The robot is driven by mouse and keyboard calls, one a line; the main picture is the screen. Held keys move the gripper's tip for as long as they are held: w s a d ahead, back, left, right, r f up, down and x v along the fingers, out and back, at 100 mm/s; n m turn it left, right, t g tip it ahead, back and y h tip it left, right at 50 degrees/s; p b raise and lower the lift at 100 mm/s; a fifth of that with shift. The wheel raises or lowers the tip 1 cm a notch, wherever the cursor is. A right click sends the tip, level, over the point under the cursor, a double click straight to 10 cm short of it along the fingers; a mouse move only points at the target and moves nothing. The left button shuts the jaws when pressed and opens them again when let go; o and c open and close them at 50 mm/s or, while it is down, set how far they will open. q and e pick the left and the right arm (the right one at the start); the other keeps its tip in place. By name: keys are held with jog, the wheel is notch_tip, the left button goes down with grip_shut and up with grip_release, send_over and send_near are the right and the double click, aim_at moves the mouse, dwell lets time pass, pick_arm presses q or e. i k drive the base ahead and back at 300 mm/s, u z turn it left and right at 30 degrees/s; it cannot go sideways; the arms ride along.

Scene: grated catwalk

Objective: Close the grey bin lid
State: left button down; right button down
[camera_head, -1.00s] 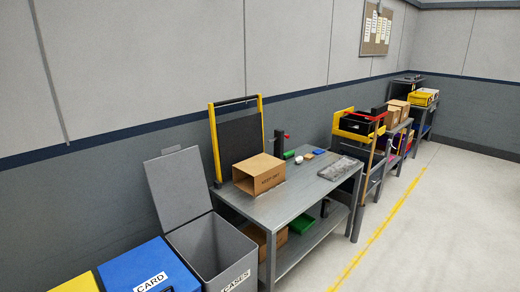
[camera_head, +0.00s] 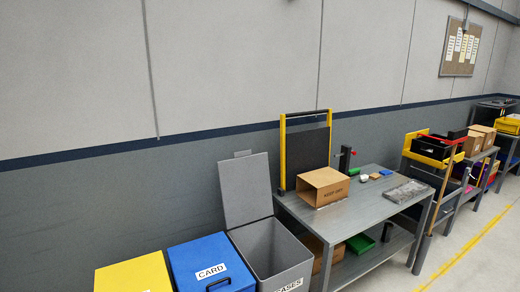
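The grey bin (camera_head: 270,250) stands at the bottom centre, labelled with a word of which "ASES" shows. Its grey lid (camera_head: 245,190) is open and stands up at the back, leaning toward the wall. The bin's inside is visible and looks empty as far as I can see. Neither of my grippers is in view.
A blue bin (camera_head: 205,255) labelled CARD and a yellow bin (camera_head: 135,275) stand shut to the left. A grey workbench (camera_head: 345,218) with a cardboard box (camera_head: 323,187) stands close on the right. Open floor (camera_head: 485,265) lies at the lower right, with a yellow line.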

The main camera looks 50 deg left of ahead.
aim_at(245, 180)
jog(key=u, duration=0.2)
jog(key=i, duration=1.8)
jog(key=u, duration=0.85)
jog(key=i, duration=0.95)
jog(key=u, duration=0.9)
